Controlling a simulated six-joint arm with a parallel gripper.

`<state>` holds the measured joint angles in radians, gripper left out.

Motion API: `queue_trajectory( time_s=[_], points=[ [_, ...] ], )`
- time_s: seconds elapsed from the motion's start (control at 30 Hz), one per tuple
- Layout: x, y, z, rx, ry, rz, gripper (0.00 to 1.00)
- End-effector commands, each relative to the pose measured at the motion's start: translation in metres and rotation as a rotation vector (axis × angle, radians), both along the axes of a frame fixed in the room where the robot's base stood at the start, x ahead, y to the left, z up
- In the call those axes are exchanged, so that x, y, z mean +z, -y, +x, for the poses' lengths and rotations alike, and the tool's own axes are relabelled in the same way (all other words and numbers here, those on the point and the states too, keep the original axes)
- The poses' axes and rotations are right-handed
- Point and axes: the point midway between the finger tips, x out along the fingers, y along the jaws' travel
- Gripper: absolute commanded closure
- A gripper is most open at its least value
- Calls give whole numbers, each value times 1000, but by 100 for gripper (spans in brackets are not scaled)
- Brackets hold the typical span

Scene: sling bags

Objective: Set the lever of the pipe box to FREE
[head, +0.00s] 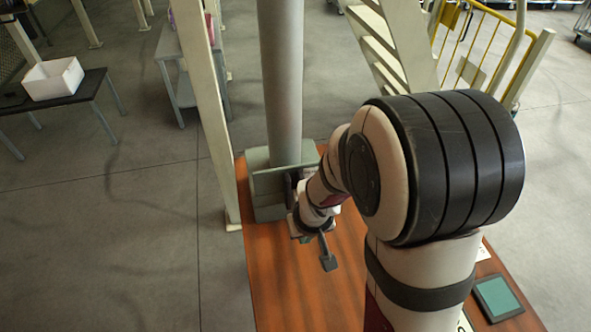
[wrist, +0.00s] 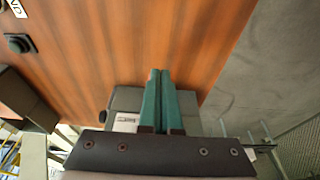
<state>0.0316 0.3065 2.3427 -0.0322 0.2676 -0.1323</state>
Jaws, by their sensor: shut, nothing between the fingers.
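The pipe box is a grey-green box (head: 268,182) at the far end of the wooden table, with a thick grey pipe (head: 281,70) rising from it. My arm hides its right part. In the wrist view the grey box (wrist: 126,98) lies behind my gripper (wrist: 160,74), with a white label (wrist: 125,122) whose print I cannot read. A small dark knob (wrist: 103,116) shows at the box's left side; I cannot tell if it is the lever's end. The lever's setting cannot be made out. My gripper's green fingers are together and empty, overlapping the box in view; contact is unclear.
The wooden table (head: 285,285) has bare room in front of the box. A teal-faced panel (head: 497,297) lies at its near right. A black fitting (wrist: 20,43) is on the table in the wrist view. A cream post (head: 208,110) stands left of the pipe.

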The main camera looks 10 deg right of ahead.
Motion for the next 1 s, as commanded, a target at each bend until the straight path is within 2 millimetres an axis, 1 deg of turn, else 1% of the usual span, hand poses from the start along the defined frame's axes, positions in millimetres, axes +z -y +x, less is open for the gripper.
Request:
queue_trajectory(
  time_s=[0.33, 0.8, 0.87, 0.93, 1.0],
  points=[
    [-10, 0, 2, -1, 0, 0, 100],
    [-10, 0, 4, -3, 4, 1, 100],
    [-8, 0, 4, -3, 5, 1, 100],
    [-1, 0, 3, -2, 7, 1, 100],
    [12, 0, -1, -2, 9, 1, 100]
  ],
)
